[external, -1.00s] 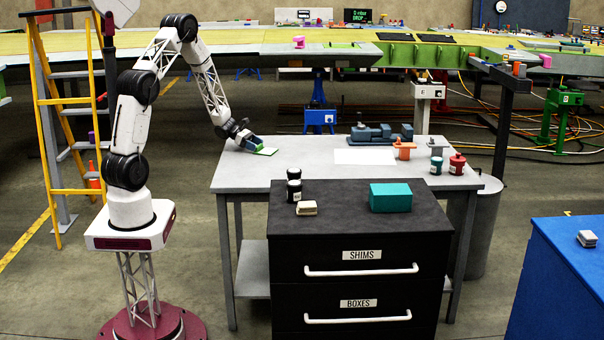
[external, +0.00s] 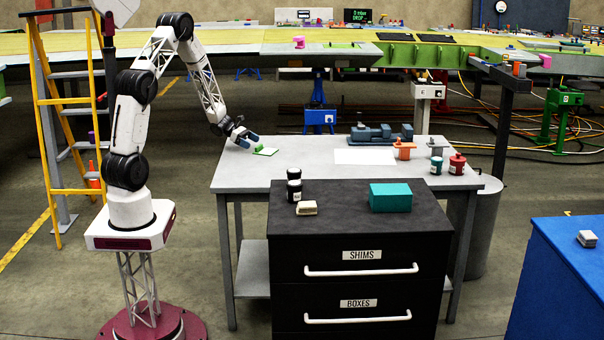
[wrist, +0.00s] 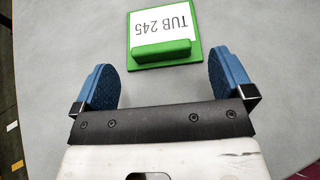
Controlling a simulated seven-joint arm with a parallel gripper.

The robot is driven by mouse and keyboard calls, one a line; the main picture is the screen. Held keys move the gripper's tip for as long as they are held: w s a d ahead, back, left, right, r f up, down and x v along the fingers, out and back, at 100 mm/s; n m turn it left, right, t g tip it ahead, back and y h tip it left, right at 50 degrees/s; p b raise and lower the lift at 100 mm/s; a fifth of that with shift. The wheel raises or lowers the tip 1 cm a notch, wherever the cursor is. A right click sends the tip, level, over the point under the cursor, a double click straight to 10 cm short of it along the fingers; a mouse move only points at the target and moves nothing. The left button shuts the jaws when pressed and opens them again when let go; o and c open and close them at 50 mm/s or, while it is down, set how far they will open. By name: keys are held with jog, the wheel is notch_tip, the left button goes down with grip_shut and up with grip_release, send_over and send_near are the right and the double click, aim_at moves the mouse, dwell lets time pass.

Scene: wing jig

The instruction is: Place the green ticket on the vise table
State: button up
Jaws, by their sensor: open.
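The green ticket (external: 265,151) lies flat on the left part of the grey vise table (external: 235,175). In the wrist view the ticket (wrist: 137,25) has a white label reading "TUB 245" and a raised green grip bar (wrist: 163,51). My gripper (external: 250,141) is just left of the ticket and slightly above the tabletop. In the wrist view my gripper (wrist: 165,80) has its blue fingers wide apart with nothing between them. The ticket is just beyond the fingertips and apart from them. The blue vise (external: 378,134) stands at the table's back.
A white sheet (external: 365,157) lies mid-table. Orange (external: 404,150) and grey (external: 437,146) items and small jars (external: 457,164) stand to its right. A dark drawer cabinet (external: 360,225) with a teal box (external: 390,197) stands in front. Tabletop between ticket and sheet is clear.

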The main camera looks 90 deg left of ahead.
jog(key=v, duration=0.9)
jog(key=shift+s, duration=0.1)
jog(key=shift+r, duration=0.1)
dwell(0.6)
jog(key=w+d+r+m+g+h, duration=0.1)
jog(key=w+d+r+m+g, duration=0.3)
jog(key=d, duration=0.8)
jog(key=w+d+r+m+g+h, duration=0.15)
jog(key=d+r+m, duration=0.4)
jog(key=d, duration=0.55)
jog(key=w+d+r+m+g+h, duration=0.1)
jog(key=w+d+r+m+g, duration=0.4)
jog(key=d, duration=0.7)
jog(key=s+d+r+m+y, duration=0.4)
jog(key=s+d+m, duration=0.4)
jog(key=s+d, duration=0.2)
jog(key=s+d+r+m+y, duration=0.4)
jog(key=s+d+r+m, duration=0.3)
jog(key=d, duration=0.7)
jog(key=shift+s+d+m+t+y, duration=0.4)
jog(key=shift+s+m, duration=0.65)
jog(key=shift+s, duration=0.65)
